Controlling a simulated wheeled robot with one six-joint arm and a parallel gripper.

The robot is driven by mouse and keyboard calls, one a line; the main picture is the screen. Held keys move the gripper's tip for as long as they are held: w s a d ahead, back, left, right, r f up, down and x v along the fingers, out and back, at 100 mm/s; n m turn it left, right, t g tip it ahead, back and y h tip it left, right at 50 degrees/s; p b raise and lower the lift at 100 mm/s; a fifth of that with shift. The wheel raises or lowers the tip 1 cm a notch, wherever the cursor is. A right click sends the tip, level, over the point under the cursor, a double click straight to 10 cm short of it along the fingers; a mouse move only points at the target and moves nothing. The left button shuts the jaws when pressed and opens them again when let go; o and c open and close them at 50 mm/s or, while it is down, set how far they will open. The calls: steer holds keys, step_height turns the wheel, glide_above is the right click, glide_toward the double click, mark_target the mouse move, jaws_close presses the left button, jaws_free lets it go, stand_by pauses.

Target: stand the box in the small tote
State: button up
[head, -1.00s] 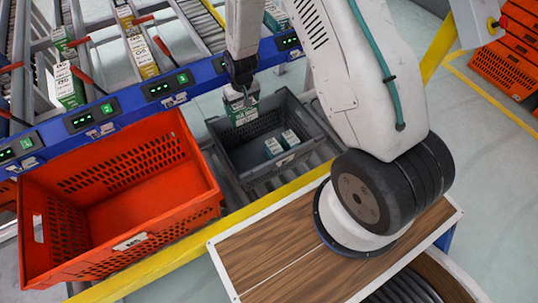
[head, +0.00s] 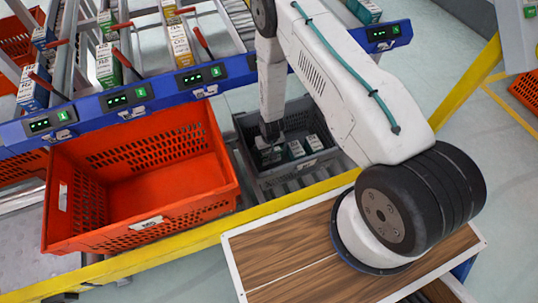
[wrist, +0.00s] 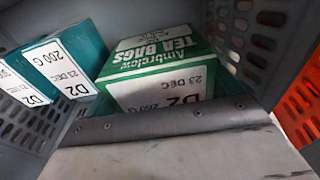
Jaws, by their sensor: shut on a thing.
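The small tote is the grey crate (head: 290,179), right of the large orange tote in the head view. My gripper (head: 269,140) is down inside its left part. It is shut on a green and white tea bags box (wrist: 155,65), which shows close in front of the grey jaw edge in the wrist view. In the head view the held box is mostly hidden. Two teal and white boxes (head: 296,149) (head: 313,143) stand in the tote to the right of the gripper. In the wrist view they stand to the left of the held box. I cannot tell whether the held box touches the tote floor.
The large orange tote (head: 150,226) is empty and stands close on the left. A blue rail (head: 150,101) with lit displays runs behind the totes, with several boxes in lanes beyond it. A yellow rail (head: 215,228) runs in front.

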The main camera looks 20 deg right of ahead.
steer(key=shift+f, duration=1.85)
steer(key=shift+f, duration=0.1)
